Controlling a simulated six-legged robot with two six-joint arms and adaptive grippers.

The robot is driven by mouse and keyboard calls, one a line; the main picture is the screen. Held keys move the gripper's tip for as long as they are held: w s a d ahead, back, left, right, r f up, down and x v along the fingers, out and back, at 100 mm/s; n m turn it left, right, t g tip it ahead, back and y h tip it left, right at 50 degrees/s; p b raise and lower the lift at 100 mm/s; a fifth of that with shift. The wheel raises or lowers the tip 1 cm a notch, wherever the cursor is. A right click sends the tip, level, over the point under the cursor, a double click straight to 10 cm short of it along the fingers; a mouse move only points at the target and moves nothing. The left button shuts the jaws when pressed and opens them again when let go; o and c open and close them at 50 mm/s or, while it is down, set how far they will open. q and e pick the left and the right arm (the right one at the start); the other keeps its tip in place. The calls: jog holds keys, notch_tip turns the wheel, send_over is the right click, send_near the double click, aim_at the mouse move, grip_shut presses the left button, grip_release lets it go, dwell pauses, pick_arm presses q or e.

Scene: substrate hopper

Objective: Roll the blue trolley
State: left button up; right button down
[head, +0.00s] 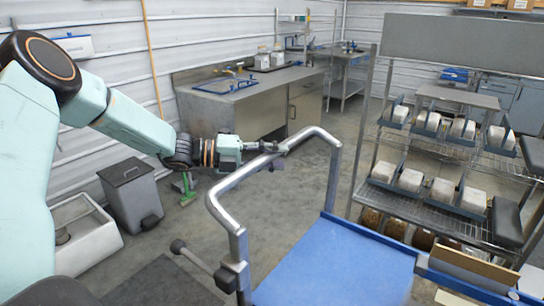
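The blue trolley has a flat blue deck (335,265) at the bottom centre and a bent steel tube handle (240,183) rising at its left side. My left arm comes in from the left. My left gripper (275,152) is at the top bar of the handle, with its fingers close around or against the tube. The bar partly hides the fingers, so I cannot tell whether they are closed on it. My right gripper is not in view.
A wire shelf rack (440,145) with several white blocks stands close to the trolley's right. A grey bin (132,195) and a white tub (85,235) stand at left. A steel bench (255,105) is behind. Bare floor lies between the bench and trolley.

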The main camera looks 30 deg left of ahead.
pick_arm(q)
jog(key=shift+o, duration=0.9)
jog(key=shift+s+a+r, duration=0.15)
jog(key=shift+s+a, duration=0.05)
jog(key=shift+a, duration=0.35)
jog(key=v, duration=0.6)
jog(key=shift+s, duration=0.2)
jog(key=shift+s+a, duration=0.15)
jog(key=shift+a, duration=0.15)
jog(key=shift+d, duration=0.15)
